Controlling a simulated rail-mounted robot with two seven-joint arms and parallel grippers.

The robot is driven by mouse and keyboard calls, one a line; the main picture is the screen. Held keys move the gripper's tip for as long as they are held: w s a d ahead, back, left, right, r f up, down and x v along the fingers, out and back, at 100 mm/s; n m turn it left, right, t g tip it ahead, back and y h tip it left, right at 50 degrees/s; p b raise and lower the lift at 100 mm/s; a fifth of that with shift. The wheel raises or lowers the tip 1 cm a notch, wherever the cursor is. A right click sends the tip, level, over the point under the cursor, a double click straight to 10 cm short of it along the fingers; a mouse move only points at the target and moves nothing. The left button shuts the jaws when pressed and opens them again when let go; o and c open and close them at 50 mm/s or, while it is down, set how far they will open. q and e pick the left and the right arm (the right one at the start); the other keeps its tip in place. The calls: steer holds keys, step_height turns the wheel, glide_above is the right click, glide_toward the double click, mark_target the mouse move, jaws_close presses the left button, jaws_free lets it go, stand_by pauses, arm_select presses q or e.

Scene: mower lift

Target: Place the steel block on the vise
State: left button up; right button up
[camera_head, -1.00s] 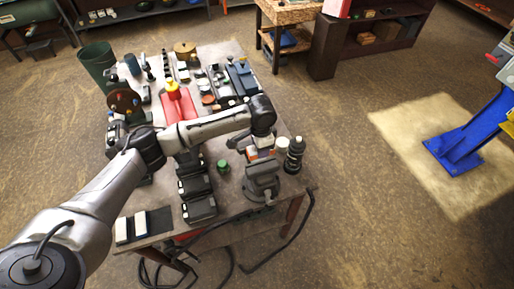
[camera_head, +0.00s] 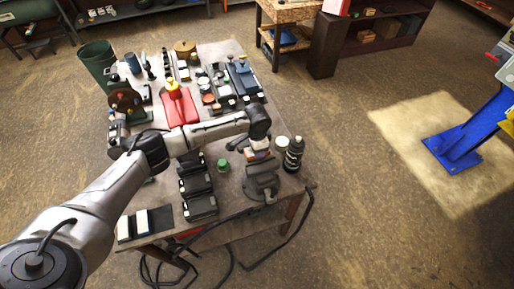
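The grey vise (camera_head: 262,180) stands at the front right corner of the workbench (camera_head: 233,187). My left arm reaches in from the left, and its gripper (camera_head: 258,153) points down just above or behind the top of the vise. Its fingers are small and partly hidden by the wrist, so I cannot tell whether they are open or shut. A small orange and pale patch shows at the fingers. I cannot make out the steel block for certain. My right gripper is not in view.
Dark bottle (camera_head: 294,154) and a pale round item (camera_head: 282,143) stand right of the vise. A green item (camera_head: 223,166) and black bins (camera_head: 198,190) are to its left. A red jack-like tool (camera_head: 180,106) lies farther back.

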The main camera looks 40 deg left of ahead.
arm_select(q)
steer(key=o, duration=0.8)
steer(key=shift+f, duration=0.15)
steer(key=shift+c, duration=0.2)
steer(key=o, duration=0.4)
steer(key=shift+o, duration=0.2)
